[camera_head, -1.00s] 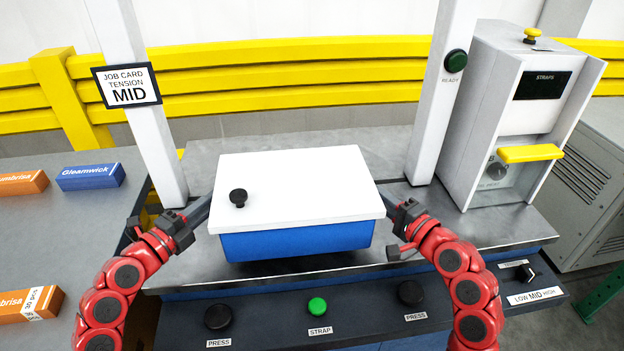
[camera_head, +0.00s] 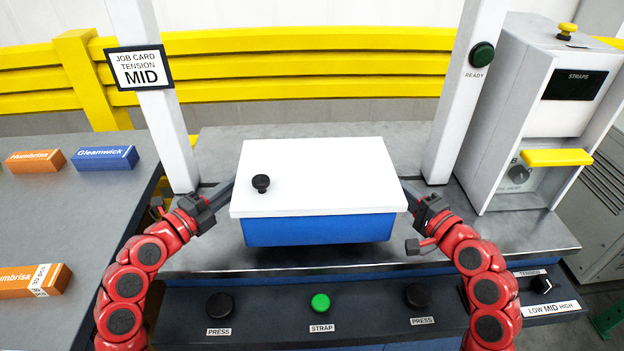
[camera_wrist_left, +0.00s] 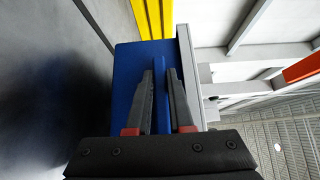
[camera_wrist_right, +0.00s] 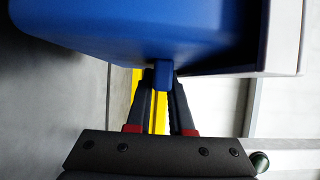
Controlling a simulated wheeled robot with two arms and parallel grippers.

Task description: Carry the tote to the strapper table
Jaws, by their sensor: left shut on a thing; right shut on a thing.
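The tote (camera_head: 318,230) is a blue box with a white lid (camera_head: 325,178) that has a black knob at its left. It is over the grey strapper table (camera_head: 480,232), between the two white posts, with a dark shadow beneath it; I cannot tell whether it touches the top. My left gripper (camera_wrist_left: 160,85) is shut on a blue grip on the tote's left end. My right gripper (camera_wrist_right: 163,85) is shut on the matching grip at the right end. In the head view the fingertips are partly hidden by the tote.
A front panel (camera_head: 270,305) carries black press buttons and a green strap button. The strapper cabinet (camera_head: 560,110) stands at the right. A job card (camera_head: 139,67) reading MID hangs on the left post (camera_head: 168,130). Several cartons lie on the left table (camera_head: 80,215). A yellow rail (camera_head: 300,75) runs behind.

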